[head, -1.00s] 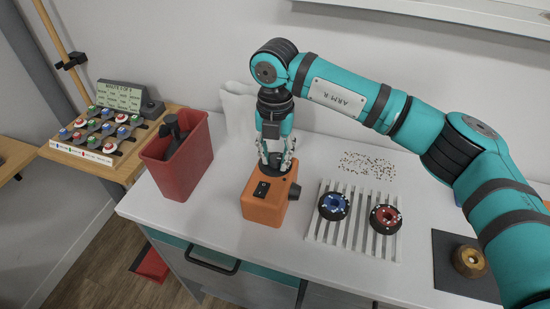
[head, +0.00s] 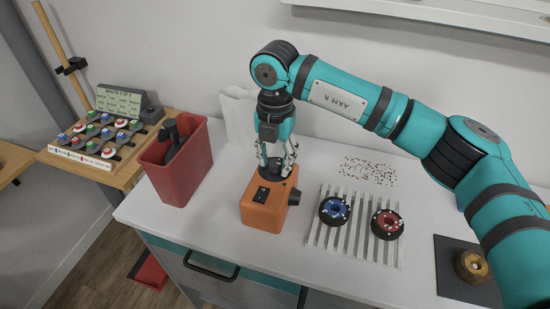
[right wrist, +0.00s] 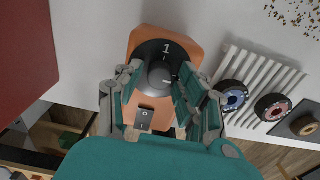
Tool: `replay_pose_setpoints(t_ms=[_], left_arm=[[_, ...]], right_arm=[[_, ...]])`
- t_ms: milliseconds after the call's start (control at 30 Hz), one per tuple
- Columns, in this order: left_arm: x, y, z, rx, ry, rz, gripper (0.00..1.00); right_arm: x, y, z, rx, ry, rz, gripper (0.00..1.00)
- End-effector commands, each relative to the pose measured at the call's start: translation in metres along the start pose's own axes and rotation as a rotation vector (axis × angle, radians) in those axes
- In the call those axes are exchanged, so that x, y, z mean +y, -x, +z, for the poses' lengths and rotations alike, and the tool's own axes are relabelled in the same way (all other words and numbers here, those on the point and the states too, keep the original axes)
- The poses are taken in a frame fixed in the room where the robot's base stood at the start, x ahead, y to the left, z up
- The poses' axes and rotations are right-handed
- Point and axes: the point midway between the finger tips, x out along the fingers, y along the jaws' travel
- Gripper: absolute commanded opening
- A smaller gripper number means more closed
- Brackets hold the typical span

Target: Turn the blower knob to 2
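The blower is an orange box (head: 264,214) on the white bench, with a black rocker switch (right wrist: 144,119) on top. Its dark round knob (right wrist: 157,72) carries a white "1" at the far side in the right wrist view; I see no 2. My right gripper (head: 276,165) points straight down over the knob. In the right wrist view its two fingers (right wrist: 158,85) stand apart, one on each side of the knob. I cannot tell whether the fingertips touch it. My left gripper is not in view.
A red bin (head: 178,172) with dark items stands left of the blower. A white slatted rack (head: 361,240) holding a blue-centred wheel (head: 334,209) and a red-centred wheel (head: 386,224) lies to the right. Small scattered pieces (head: 368,170) lie behind the rack.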

Motion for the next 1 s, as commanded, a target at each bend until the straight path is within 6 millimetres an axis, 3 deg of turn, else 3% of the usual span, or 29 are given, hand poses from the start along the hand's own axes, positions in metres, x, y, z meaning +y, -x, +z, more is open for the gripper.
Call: replay_pose_setpoints(t_ms=[433, 800, 1000], left_arm=[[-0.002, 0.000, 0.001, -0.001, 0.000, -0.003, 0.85], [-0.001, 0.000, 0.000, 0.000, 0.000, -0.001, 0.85], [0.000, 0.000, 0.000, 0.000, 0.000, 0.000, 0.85]], right_arm=[[0.000, 0.007, -0.001, 0.001, 0.002, 0.000, 0.50], [0.001, 0.081, 0.000, -0.001, 0.001, 0.001, 0.50], [0.000, 0.110, 0.000, 0.001, 0.000, -0.001, 0.50]])
